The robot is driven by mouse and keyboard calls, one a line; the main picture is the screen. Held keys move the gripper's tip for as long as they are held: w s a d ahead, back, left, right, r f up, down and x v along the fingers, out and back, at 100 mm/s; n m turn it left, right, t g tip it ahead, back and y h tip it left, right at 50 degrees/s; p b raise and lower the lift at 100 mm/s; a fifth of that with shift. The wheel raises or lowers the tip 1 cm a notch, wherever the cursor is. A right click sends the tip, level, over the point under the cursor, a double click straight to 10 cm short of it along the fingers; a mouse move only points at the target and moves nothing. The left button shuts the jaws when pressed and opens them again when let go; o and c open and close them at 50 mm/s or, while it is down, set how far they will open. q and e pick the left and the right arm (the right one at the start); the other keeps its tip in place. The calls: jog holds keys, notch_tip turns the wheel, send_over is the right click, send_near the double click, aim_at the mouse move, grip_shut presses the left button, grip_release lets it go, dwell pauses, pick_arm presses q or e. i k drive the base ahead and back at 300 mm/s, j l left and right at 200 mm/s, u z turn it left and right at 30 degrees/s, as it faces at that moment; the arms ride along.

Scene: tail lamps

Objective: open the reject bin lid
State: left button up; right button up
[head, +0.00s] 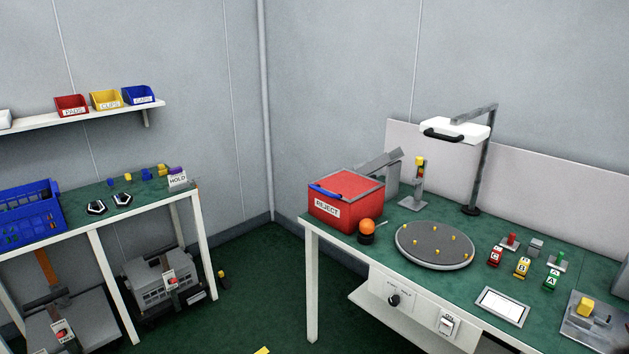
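The red reject bin (338,212) with a white REJECT label stands at the left end of the right-hand bench. Its red lid (352,188) is down over the top, with a grey rim and a blue handle (325,190) along the front left edge. Neither of my grippers shows in the head view.
An orange ball (367,226) on a dark base stands just right of the bin. A grey round turntable (420,246) with yellow pegs lies further right. A grey sloped piece (384,165) stands behind the bin, and a lamp (455,131) rises at the back. Green floor (255,270) lies open between the benches.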

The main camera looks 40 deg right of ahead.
aim_at(347, 186)
jog(key=i+z, duration=0.5)
jog(key=i+j+z, duration=0.15)
jog(key=z, duration=0.3)
jog(key=i+j+z, duration=0.3)
jog(key=i+z, duration=0.2)
jog(key=i+j+z, duration=0.2)
jog(key=j+z, duration=0.3)
jog(key=i+l, duration=0.05)
jog(key=l, duration=0.05)
